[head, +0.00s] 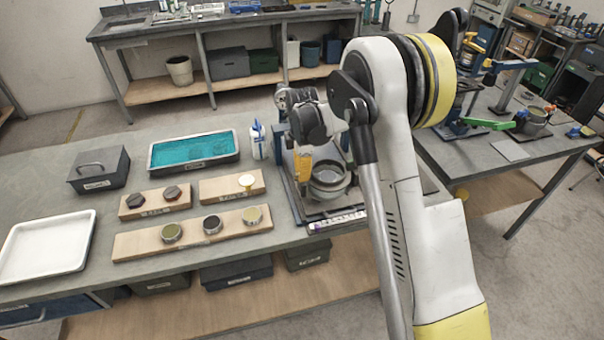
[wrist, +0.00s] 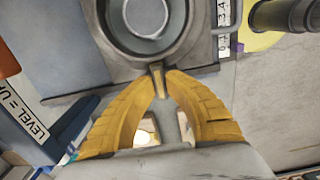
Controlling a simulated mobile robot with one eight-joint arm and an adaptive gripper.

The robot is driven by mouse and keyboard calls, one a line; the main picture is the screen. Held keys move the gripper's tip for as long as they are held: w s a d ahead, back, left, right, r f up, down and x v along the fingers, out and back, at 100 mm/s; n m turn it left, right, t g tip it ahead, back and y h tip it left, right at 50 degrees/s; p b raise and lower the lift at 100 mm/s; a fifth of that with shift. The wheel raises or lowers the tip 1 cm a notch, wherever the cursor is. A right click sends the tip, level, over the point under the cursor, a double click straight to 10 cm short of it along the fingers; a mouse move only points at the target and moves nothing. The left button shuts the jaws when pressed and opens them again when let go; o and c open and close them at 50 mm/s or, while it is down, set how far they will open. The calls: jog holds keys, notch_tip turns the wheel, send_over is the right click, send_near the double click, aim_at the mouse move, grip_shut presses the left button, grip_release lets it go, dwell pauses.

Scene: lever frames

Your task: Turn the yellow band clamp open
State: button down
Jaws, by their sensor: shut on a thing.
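The clamp fixture (head: 328,175) is a round grey ring on a base plate at the bench's right part, partly behind my arm. In the wrist view its ring (wrist: 190,40) is at the top, cut by the frame edge. My gripper (wrist: 158,76) has yellow fingers, which also show in the head view (head: 303,163) beside the ring. The fingertips are shut on a narrow tan-yellow tab (wrist: 158,84) at the ring's near edge, likely the clamp's lever. A grey bar shows between the fingers. The rest of the band is hard to make out.
A blue post labelled "LEVEL = UP" (wrist: 28,118) stands close left of my fingers. A teal tray (head: 194,149), wooden boards with discs (head: 135,246) and a white tray (head: 45,250) lie left. A second bench (head: 560,155) stands right.

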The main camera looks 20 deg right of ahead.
jog(key=shift+m, duration=0.3)
jog(key=m+b, duration=0.1)
jog(key=m, duration=0.2)
jog(key=shift+m, duration=0.3)
jog(key=shift+s+m+b, duration=0.1)
jog(key=shift+m+b, duration=0.35)
jog(key=shift+m, duration=1.75)
jog(key=c, duration=1.4)
grip_release()
